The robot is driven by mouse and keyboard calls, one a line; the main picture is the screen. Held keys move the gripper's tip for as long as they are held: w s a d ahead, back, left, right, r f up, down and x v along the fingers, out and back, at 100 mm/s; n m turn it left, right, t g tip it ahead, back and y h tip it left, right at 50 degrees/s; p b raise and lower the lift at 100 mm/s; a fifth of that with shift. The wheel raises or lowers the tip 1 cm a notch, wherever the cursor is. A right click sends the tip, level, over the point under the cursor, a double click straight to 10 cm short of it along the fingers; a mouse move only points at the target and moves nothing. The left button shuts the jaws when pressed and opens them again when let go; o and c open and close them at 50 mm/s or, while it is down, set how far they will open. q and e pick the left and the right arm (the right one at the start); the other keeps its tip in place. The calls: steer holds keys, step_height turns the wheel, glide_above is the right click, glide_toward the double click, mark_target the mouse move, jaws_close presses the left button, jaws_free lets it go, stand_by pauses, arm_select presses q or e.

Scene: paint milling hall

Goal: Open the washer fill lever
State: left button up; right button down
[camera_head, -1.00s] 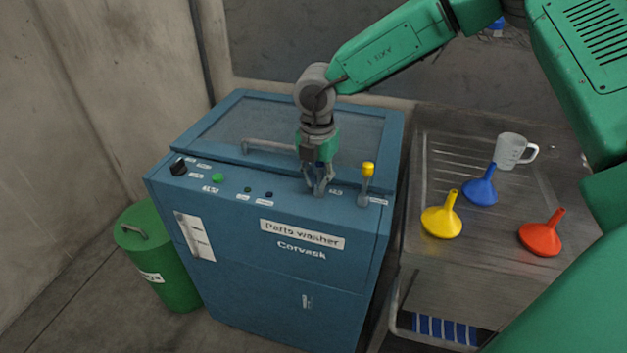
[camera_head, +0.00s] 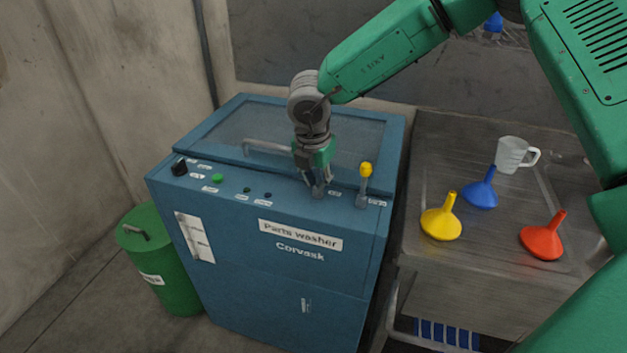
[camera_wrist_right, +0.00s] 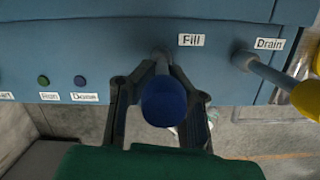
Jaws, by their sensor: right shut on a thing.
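The blue parts washer (camera_head: 250,270) stands in the middle of the head view. In the right wrist view, the fill lever, a grey stem with a dark blue knob (camera_wrist_right: 166,103), rises beside the "Fill" label (camera_wrist_right: 191,40). My right gripper (camera_head: 318,190) is at this lever on the front panel, with its fingers closed around it. In the right wrist view the fingers (camera_wrist_right: 160,100) flank the knob and stem. In the head view the fingers hide most of the fill lever. My left gripper is not in view.
The drain lever with a yellow knob (camera_head: 366,170) stands close on the right. The lid handle (camera_head: 265,149) is behind the panel. On the right bench (camera_head: 440,150) are yellow (camera_head: 440,222), blue (camera_head: 480,193) and red funnels (camera_head: 543,240) and a jug (camera_head: 512,154). A green bin (camera_head: 165,270) stands left.

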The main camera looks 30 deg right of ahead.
steer(key=shift+w+d, duration=0.2)
steer(key=shift+d, duration=0.05)
stand_by(0.3)
steer(key=c, duration=1.6)
jaws_free()
steer(key=shift+d+f, duration=0.1)
steer(key=shift+d, duration=0.15)
step_height(320, 180, up, 12)
steer(key=s+a, duration=0.1)
steer(key=shift+s+a+f, duration=0.2)
steer(key=shift+f, duration=0.05)
steer(key=shift+a, duration=0.2)
